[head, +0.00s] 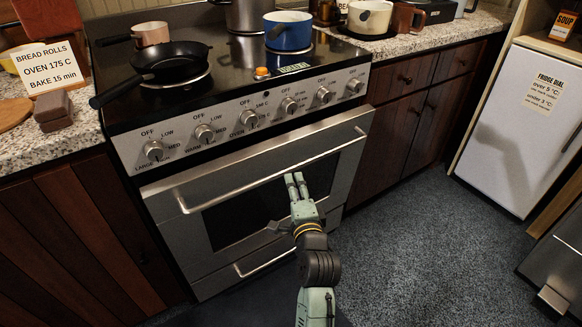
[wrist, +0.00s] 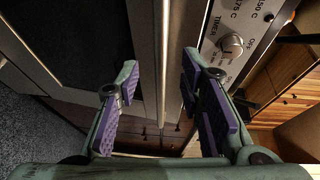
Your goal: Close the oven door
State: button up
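The oven door (head: 335,170) is a steel panel with a dark window, below the knob panel. It stands nearly upright, at or close to shut. A dark band shows along its top edge, and I cannot tell whether it is slightly ajar. Its long bar handle (head: 237,184) runs across the upper part; in the wrist view the handle (wrist: 164,60) runs up the middle. My gripper (head: 296,180) is in front of the door, with its fingertips just below the handle in the head view. In the wrist view my gripper (wrist: 160,82) is open, its purple-padded fingers apart with nothing held.
A black pan (head: 172,61), a blue pot (head: 288,31) and other pots stand on the stovetop. An oven drawer handle (head: 265,264) lies below the door. Wooden cabinets flank the stove. A white fridge (head: 520,120) stands at right, with open carpet (head: 430,230) between.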

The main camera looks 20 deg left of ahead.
aim_at(290, 171)
jog(key=p+x, duration=0.1)
jog(key=x, duration=0.7)
jog(key=shift+w+a+r, duration=0.1)
jog(key=shift+w+a, duration=0.05)
jog(key=shift+c, duration=0.6)
grip_shut()
